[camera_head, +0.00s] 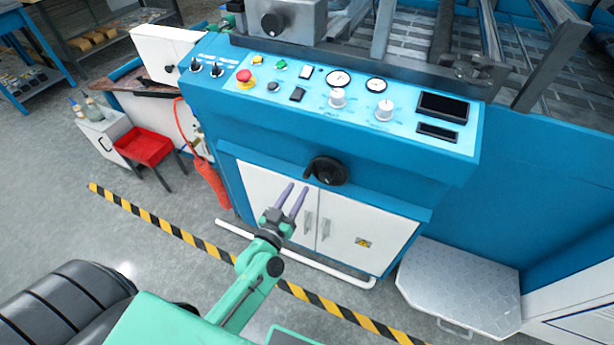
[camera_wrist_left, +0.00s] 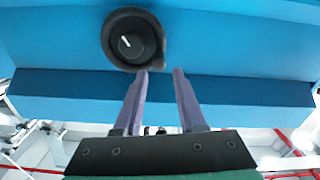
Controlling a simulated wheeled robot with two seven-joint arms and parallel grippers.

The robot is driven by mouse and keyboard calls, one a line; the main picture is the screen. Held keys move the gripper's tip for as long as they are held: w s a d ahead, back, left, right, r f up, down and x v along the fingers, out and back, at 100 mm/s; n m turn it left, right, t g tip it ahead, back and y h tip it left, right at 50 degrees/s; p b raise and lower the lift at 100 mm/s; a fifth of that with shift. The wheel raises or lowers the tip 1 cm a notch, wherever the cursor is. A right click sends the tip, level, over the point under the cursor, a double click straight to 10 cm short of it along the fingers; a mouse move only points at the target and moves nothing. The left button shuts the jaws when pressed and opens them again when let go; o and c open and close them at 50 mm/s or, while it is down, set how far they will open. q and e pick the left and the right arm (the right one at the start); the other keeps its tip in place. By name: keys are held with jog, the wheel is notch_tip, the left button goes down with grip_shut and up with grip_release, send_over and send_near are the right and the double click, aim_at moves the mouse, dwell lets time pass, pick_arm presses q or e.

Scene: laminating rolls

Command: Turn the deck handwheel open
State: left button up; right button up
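The deck handwheel (camera_head: 326,171) is a black round wheel on the blue front of the machine, above the white cabinet doors. In the left wrist view the handwheel (camera_wrist_left: 132,38) shows a dark rim, a round hub with a short white mark, and a small bulge at its lower right. My left gripper (camera_head: 298,187) is open, its two purple fingers apart with nothing between them. In the head view it is below and left of the wheel. In the left wrist view the fingertips (camera_wrist_left: 160,72) are just below the wheel's lower right edge; contact cannot be told. My right gripper is not in view.
A control panel (camera_head: 310,92) with gauges, knobs and a red stop button (camera_head: 245,78) lies above the wheel. White cabinet doors (camera_head: 340,228) and a white rail (camera_head: 300,258) are below.

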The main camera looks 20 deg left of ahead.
aim_at(305, 178)
pick_arm(q)
jog(key=w, duration=0.6)
jog(key=shift+d, duration=0.25)
jog(key=shift+w, duration=0.5)
grip_shut()
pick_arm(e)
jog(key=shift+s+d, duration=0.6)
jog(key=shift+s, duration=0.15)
